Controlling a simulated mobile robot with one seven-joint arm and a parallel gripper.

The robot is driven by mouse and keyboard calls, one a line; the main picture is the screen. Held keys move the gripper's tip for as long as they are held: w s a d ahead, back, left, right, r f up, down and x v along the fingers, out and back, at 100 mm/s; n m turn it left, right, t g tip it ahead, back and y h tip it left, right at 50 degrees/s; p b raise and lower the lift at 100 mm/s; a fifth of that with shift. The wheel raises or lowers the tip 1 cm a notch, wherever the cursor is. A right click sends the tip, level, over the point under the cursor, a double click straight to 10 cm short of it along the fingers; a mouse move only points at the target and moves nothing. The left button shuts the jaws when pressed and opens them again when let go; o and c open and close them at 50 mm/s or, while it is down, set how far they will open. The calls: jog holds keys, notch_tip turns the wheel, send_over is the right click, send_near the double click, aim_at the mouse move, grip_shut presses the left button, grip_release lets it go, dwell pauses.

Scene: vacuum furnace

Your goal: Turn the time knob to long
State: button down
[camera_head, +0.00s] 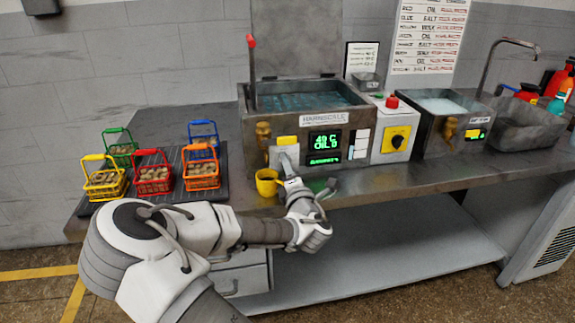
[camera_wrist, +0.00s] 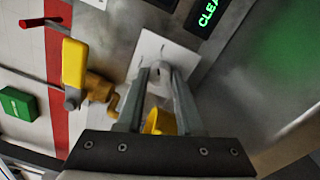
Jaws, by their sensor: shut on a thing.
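The pale time knob (camera_wrist: 160,76) sits on a small white plate (camera_wrist: 150,48) in the wrist view. In the head view this plate (camera_head: 285,140) is on the front of the steel bath, left of the green display (camera_head: 325,142). My gripper (camera_wrist: 161,72) has its fingertips on both sides of the knob and is shut on it. In the head view my gripper (camera_head: 286,160) reaches up to the plate and hides the knob. The knob's setting and the plate's markings are too small to read.
A yellow mug (camera_head: 267,183) stands close to the left of my gripper, below a brass tap (camera_head: 263,135). Several wire baskets (camera_head: 152,172) stand on a dark mat at left.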

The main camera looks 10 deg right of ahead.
jog(key=shift+r+m, duration=0.1)
jog(key=shift+m, duration=0.8)
jog(key=c, duration=0.5)
grip_release()
jog(key=shift+c, duration=0.2)
jog(key=s+p, duration=0.4)
jog(key=s, duration=0.5)
jog(key=shift+s+a+p, duration=0.1)
jog(key=shift+s+p, duration=0.1)
jog(key=shift+p, duration=1)
